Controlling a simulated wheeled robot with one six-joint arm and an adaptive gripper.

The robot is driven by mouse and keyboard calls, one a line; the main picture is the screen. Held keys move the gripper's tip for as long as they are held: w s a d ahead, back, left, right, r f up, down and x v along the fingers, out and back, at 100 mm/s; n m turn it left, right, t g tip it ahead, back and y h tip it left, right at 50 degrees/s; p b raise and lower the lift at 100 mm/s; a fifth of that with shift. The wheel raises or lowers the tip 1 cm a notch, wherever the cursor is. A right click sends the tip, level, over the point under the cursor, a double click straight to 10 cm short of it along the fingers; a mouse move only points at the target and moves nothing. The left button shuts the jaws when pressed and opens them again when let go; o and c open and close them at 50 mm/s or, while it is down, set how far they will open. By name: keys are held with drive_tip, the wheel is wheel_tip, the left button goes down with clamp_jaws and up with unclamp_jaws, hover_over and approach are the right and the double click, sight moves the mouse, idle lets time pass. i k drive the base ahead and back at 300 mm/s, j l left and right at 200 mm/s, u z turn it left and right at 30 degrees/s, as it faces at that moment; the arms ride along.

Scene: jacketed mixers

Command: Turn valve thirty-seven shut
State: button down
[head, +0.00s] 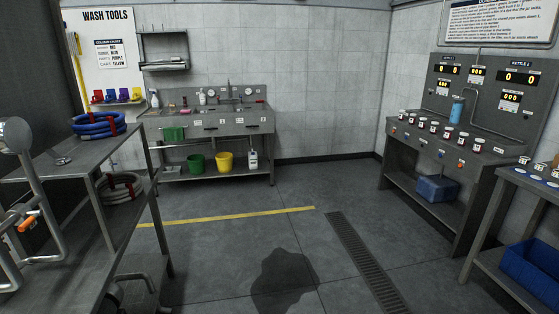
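My gripper is not in view. No valve can be read as number thirty-seven; the small tags are too small to read. At the left edge, bare metal pipework (40,200) carries a small orange part (28,222), which may be a valve handle.
A grey rack (95,155) with a blue hose coil (98,123) stands at left. A sink bench (210,125) is at the back wall. A side table with a blue crate (532,265) is at right. A floor drain (365,265) and dark patch (284,280) lie in the open middle.

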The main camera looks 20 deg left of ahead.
sight(31, 220)
drive_tip(key=i+u, duration=0.2)
drive_tip(key=u, duration=0.3)
drive_tip(key=i+l+u, duration=0.1)
drive_tip(key=u, duration=0.35)
drive_tip(key=i+l+u, duration=0.2)
drive_tip(key=u, duration=0.3)
drive_tip(key=i+l+u, duration=0.2)
drive_tip(key=u, duration=0.3)
drive_tip(key=i+l+u, duration=0.2)
drive_tip(key=l, duration=0.15)
drive_tip(key=i+l+u, duration=0.1)
drive_tip(key=l+u, duration=0.15)
drive_tip(key=i+l+u, duration=0.2)
drive_tip(key=l, duration=0.25)
drive_tip(key=k, duration=0.1)
